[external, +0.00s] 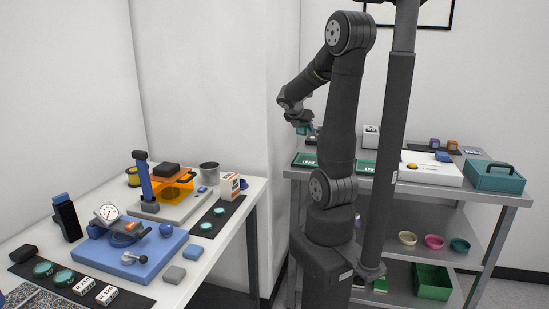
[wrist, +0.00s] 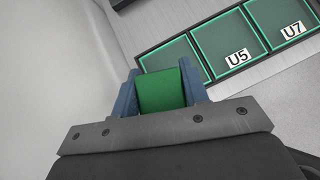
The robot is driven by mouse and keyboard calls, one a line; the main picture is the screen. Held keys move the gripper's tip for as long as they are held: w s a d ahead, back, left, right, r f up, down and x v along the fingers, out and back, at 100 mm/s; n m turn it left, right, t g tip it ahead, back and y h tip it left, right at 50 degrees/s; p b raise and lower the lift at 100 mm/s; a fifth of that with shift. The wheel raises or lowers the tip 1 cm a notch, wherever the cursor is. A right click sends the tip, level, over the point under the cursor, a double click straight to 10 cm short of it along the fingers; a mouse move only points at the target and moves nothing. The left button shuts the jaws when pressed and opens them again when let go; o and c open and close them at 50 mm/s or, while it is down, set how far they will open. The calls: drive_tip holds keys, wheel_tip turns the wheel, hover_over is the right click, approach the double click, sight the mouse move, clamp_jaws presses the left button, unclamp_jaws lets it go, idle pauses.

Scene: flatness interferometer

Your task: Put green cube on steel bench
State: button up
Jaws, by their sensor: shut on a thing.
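The green cube (wrist: 161,91) sits between the blue fingers of my gripper (wrist: 160,82) in the wrist view, and the fingers are shut on it. In the external view my gripper (external: 303,128) is at the back left of the steel bench (external: 505,197), above its top. Most of the cube is hidden there. The bench's grey top also shows in the wrist view (wrist: 268,88), beside the cube in the picture. I cannot tell how high the cube is above it.
Green-edged trays marked U5 (wrist: 225,45) and U7 (wrist: 285,22) lie close to the cube. A white box (external: 432,170) and a teal toolbox (external: 496,177) stand farther right on the bench. A white table (external: 255,190) with instruments stands at left.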

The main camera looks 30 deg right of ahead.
drive_tip(key=s+d+r+m+g+h, duration=0.1)
drive_tip(key=s+d+m+g, duration=0.4)
drive_tip(key=d, duration=0.8)
drive_tip(key=s+d+m+g, duration=0.1)
drive_tip(key=s+d+m, duration=0.2)
drive_tip(key=s+d, duration=0.8)
drive_tip(key=s+d+m+g+y, duration=0.1)
drive_tip(key=s+d+m+g, duration=0.25)
drive_tip(key=s+d, duration=0.6)
drive_tip(key=s+d+m+g+y, duration=0.15)
drive_tip(key=s+d+m, duration=0.4)
drive_tip(key=s, duration=0.75)
drive_tip(key=n, duration=0.2)
hover_over(429, 158)
drive_tip(key=w+a, duration=0.2)
drive_tip(key=a, duration=0.1)
drive_tip(key=f, duration=0.6)
drive_tip(key=shift+d+f, duration=0.2)
drive_tip(key=shift+f, duration=2.05)
drive_tip(key=shift+f, duration=0.1)
drive_tip(key=o, duration=1.1)
drive_tip(key=shift+o, duration=0.2)
